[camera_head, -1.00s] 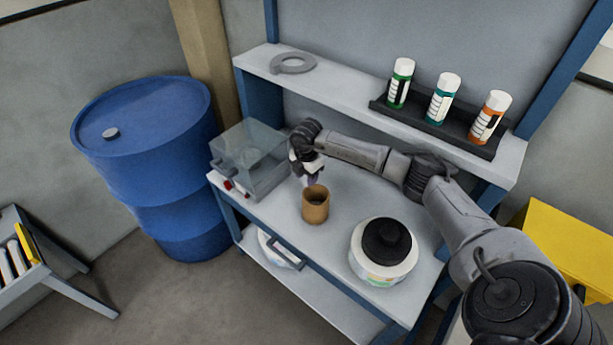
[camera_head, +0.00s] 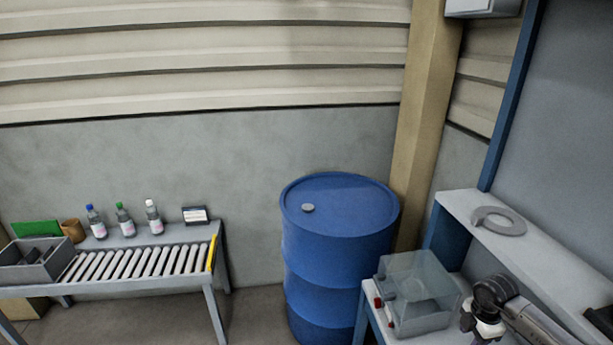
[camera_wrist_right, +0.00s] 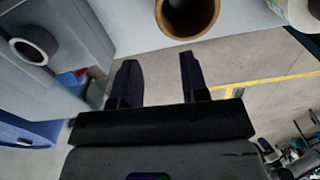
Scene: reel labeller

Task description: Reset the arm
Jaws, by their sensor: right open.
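My right arm comes in at the lower right of the head view, beside the clear-covered box (camera_head: 415,295) on the workbench; its fingertips are cut off by the lower edge there. In the right wrist view my right gripper (camera_wrist_right: 160,78) has its two dark fingers apart with nothing between them. My left gripper is not in view.
A blue drum (camera_head: 340,245) stands left of the bench. Farther left, a roller table (camera_head: 150,262) carries several bottles, a brown cup (camera_head: 71,230) and a grey bin (camera_head: 35,265). Floor between table and drum is clear.

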